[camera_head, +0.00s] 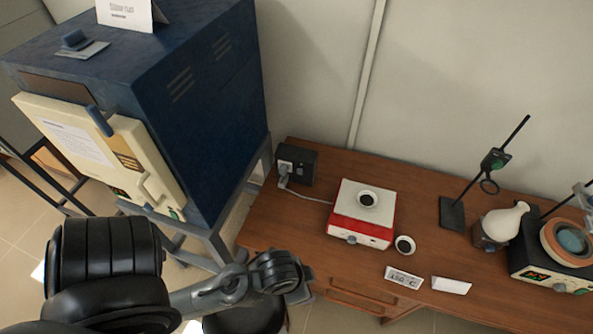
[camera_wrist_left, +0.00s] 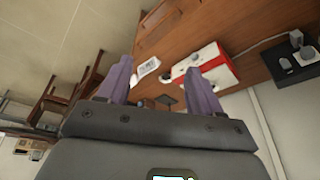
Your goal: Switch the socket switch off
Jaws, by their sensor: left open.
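The socket (camera_head: 297,165) is a dark box at the back left of the wooden bench, with a white plug and cable on its left face. It also shows in the left wrist view (camera_wrist_left: 290,65) at the right edge, with a grey plug or switch part on it. The switch itself is too small to read as on or off. My left arm comes in at the bottom left of the head view, below and apart from the socket. In the left wrist view my left gripper (camera_wrist_left: 158,66) is open, with nothing between its fingers. My right gripper is out of view.
A red and white device (camera_head: 362,213) stands right of the socket, with a small dish (camera_head: 405,245) and a label card (camera_head: 404,276). A blue furnace (camera_head: 190,100) stands left of the bench. A stand (camera_head: 453,212) and flask (camera_head: 504,222) are farther right.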

